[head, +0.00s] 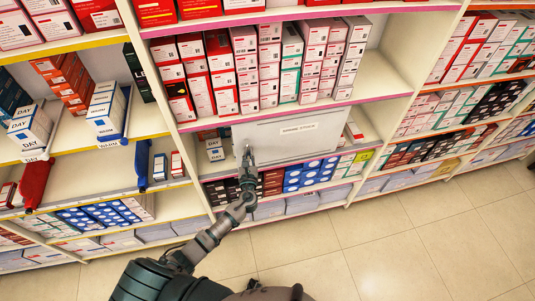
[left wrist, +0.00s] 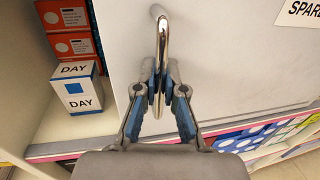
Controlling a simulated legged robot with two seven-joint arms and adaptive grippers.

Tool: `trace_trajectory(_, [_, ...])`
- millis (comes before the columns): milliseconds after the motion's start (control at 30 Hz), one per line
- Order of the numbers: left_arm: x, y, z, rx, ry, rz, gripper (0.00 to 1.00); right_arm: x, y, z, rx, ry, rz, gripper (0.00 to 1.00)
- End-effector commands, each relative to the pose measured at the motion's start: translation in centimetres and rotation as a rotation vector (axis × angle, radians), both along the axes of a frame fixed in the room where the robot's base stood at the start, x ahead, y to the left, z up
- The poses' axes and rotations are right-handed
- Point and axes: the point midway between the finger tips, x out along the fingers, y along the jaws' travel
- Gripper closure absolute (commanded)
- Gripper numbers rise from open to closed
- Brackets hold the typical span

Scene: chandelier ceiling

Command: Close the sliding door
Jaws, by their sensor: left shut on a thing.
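The sliding door (head: 300,135) is a light grey panel with a label, set in the middle shelf bay below a row of boxes. It covers most of that opening; a gap with boxes shows at its left and another at its right. In the left wrist view the door (left wrist: 230,60) fills the middle and right. Its shiny metal handle (left wrist: 161,40) stands upright near the door's left edge. My left gripper (head: 248,158) is at the handle, and in the left wrist view its fingers (left wrist: 159,85) are shut around the handle's lower part. My right gripper is not in view.
White and orange boxes (left wrist: 78,88) stand on the shelf left of the door. Shelves full of boxes (head: 262,65) run above, below and on both sides. The tiled floor (head: 400,235) is clear in front.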

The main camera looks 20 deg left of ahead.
Motion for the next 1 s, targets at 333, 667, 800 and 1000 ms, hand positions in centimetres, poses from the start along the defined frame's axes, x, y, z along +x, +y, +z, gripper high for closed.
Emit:
trace_trajectory(333, [-6.6,9.3,0.0,0.004,0.003,0.000,1.00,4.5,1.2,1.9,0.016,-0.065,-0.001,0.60])
trace_trajectory(667, [-10.1,14.8,-0.2,0.000,0.000,0.000,1.00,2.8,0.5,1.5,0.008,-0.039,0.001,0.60])
trace_trajectory(800, [-10.6,15.6,-0.2,-0.001,0.001,0.002,1.00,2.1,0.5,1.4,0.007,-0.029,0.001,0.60])
trace_trajectory(1000, [-10.9,16.0,-0.2,-0.001,0.001,0.006,1.00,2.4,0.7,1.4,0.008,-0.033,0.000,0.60])
